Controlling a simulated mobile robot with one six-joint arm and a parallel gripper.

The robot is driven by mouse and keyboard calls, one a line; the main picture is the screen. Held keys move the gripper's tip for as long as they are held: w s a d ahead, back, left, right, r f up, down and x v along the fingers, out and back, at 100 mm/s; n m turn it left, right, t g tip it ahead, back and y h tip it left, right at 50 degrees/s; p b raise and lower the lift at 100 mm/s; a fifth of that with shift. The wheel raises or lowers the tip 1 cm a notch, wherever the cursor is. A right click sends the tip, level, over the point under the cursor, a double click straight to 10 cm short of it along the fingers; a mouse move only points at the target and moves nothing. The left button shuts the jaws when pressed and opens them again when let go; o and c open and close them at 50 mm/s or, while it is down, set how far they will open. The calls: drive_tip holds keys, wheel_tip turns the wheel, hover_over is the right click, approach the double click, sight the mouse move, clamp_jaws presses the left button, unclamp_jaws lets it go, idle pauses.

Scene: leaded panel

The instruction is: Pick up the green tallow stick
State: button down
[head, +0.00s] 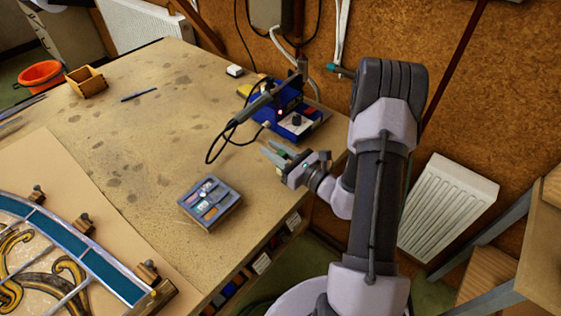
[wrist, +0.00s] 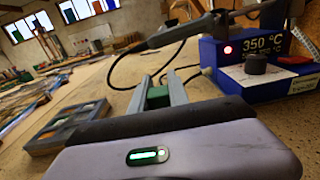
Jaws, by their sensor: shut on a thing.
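The green tallow stick (wrist: 157,97) is between the two grey fingers of my gripper (wrist: 158,78) in the wrist view. Only a short green block of it shows; the rest is hidden by the fingers and gripper body. In the head view my gripper (head: 269,149) is above the right part of the workbench, shut on the stick. It is to the right of and behind a grey compartment tray (head: 236,206), apart from it. The tray also shows at left in the wrist view (wrist: 45,149).
A blue soldering station (head: 262,126) with a cabled iron stands just behind my gripper; its display reads 350 °C in the wrist view. A leaded panel (head: 107,272) lies at front left. A wooden box (head: 87,88) stands at back left. The bench middle is mostly clear.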

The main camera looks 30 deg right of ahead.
drive_tip(key=shift+r, duration=0.4)
drive_tip(key=s+r+p, duration=0.1)
drive_tip(key=s+r, duration=0.1)
drive_tip(key=s, duration=0.6)
drive_tip(key=s+d+r+p, duration=0.1)
drive_tip(key=s+r+p, duration=0.1)
drive_tip(key=s, duration=0.6)
drive_tip(key=shift+d+p, duration=0.3)
